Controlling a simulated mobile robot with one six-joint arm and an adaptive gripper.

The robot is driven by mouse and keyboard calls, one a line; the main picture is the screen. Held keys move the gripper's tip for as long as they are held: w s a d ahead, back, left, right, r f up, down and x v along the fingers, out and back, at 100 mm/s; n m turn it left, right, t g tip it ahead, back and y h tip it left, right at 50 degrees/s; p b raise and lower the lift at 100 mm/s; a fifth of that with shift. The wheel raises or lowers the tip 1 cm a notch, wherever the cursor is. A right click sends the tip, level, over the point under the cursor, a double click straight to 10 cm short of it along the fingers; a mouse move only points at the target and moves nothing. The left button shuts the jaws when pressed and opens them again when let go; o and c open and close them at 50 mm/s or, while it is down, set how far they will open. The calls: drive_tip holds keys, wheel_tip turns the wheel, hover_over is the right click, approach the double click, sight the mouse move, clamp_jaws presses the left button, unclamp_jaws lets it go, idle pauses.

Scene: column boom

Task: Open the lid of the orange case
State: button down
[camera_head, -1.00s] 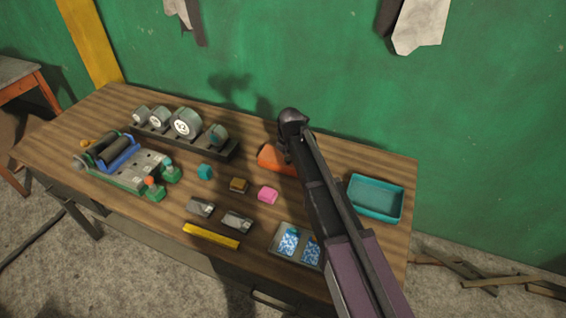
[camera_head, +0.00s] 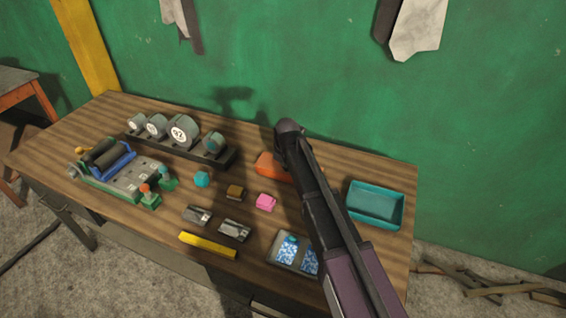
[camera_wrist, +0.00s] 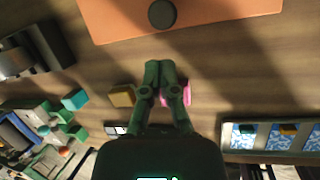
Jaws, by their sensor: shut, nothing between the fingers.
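The orange case (camera_head: 270,168) lies on the wooden table toward its back edge, partly hidden behind my arm in the head view. In the wrist view the orange case (camera_wrist: 205,18) fills the top, with a dark round knob (camera_wrist: 162,14) on it near the edge facing my fingers. My gripper (camera_wrist: 160,68) is shut and empty, its fingertips pointing at that edge with a gap in the picture. How high the fingertips are above the table I cannot tell. In the head view my gripper's fingers are hidden behind the arm.
A teal tray (camera_head: 376,207) stands right of my arm. Brown (camera_head: 235,193) and pink (camera_head: 266,202) blocks lie in front of the case. A dark rack with round gauges (camera_head: 183,132) stands left, near a green fixture (camera_head: 120,180). A tray with blue-patterned pieces (camera_head: 292,250) sits in front.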

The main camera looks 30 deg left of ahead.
sight(281, 173)
drive_tip(key=shift+b+x, duration=3.15)
drive_tip(key=shift+x, duration=0.5)
drive_tip(key=shift+a, duration=0.15)
